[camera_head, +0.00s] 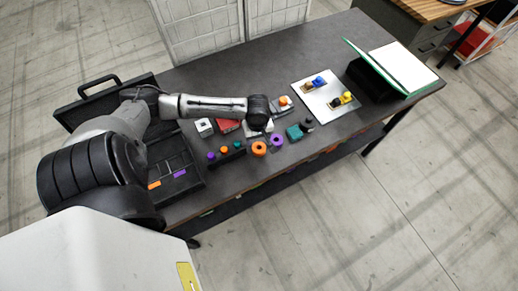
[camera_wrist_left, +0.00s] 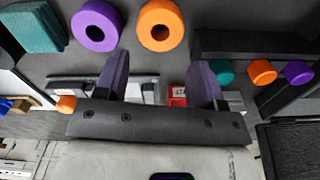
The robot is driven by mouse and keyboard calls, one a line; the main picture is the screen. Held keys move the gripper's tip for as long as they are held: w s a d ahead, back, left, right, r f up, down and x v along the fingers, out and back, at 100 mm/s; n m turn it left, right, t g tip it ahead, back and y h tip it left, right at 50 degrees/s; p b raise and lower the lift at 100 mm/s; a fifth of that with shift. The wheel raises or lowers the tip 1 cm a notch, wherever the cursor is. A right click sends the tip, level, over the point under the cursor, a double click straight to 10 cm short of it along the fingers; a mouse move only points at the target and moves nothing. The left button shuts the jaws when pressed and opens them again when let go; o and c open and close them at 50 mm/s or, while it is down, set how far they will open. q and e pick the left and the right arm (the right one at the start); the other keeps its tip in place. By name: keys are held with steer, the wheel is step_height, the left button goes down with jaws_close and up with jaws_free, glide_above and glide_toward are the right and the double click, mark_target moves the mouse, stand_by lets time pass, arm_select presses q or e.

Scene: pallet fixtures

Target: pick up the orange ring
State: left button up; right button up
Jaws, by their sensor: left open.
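The orange ring (camera_head: 259,154) lies on the dark table near its front edge, just in front of my left gripper, with a purple ring (camera_head: 277,146) beside it on the right. In the left wrist view the orange ring (camera_wrist_left: 175,20) is at the top middle, with its hole visible, and the purple ring (camera_wrist_left: 82,27) is to its left. My left gripper (camera_head: 258,129) is over the table behind the rings; its fingertips are hard to make out there. In the left wrist view its two fingers (camera_wrist_left: 158,68) are apart with nothing held, short of the orange ring. My right gripper is in neither view.
A black rack with purple, orange and green pegs (camera_head: 225,153) stands left of the orange ring. A teal block (camera_head: 294,132) is to the right, a red box (camera_head: 228,126) behind. A light plate (camera_head: 318,105) and an open case (camera_head: 405,65) are further right.

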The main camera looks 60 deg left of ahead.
mark_target(259, 146)
arm_select(q)
steer(key=shift+d+f, duration=0.2)
steer(key=shift+f, duration=3.05)
steer(key=c, duration=0.6)
steer(key=shift+r, duration=0.1)
steer(key=shift+c, duration=0.2)
